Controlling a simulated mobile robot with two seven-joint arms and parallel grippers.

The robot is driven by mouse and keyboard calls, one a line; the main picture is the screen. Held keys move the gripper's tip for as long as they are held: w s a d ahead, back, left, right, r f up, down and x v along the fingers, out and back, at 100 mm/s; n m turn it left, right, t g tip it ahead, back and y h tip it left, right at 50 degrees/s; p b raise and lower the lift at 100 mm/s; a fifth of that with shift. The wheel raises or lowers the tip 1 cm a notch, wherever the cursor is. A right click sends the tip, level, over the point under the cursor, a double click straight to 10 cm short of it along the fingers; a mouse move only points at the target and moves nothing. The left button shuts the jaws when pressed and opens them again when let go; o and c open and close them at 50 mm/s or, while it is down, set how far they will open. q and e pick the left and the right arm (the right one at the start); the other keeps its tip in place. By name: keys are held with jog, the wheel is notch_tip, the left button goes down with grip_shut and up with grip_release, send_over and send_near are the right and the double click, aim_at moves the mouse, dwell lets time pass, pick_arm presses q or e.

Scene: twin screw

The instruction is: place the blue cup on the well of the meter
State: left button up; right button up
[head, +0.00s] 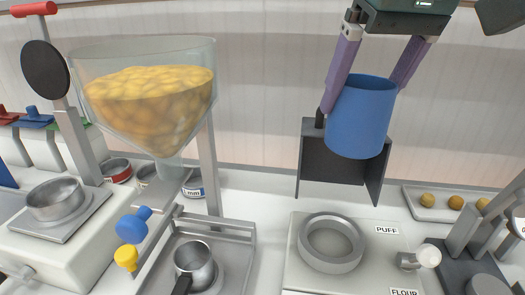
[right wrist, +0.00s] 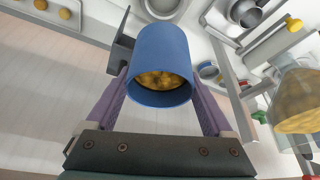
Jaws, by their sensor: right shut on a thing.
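The blue cup (head: 361,118) hangs upright in my right gripper (head: 364,88), whose purple fingers are shut on its sides. In the right wrist view the cup (right wrist: 160,55) holds golden pieces. The meter appears to be the pale block (head: 292,272) labelled PUFF and FLOUR. Its well is a raised grey ring (head: 332,262) with an open, empty middle. The cup is held above and behind the ring in the picture, apart from it. A dark panel (head: 318,168) stands behind the ring, partly hidden by the cup. My left gripper does not show.
A glass hopper (head: 150,125) of golden pieces stands at left, with blue (head: 133,225) and yellow (head: 126,258) knobs below. A tray (head: 425,212) with yellow balls lies at right.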

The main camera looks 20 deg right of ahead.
jog(key=shift+f+b, duration=0.65)
jog(key=shift+f, duration=9.4)
jog(key=shift+f, duration=0.1)
jog(key=o, duration=1.2)
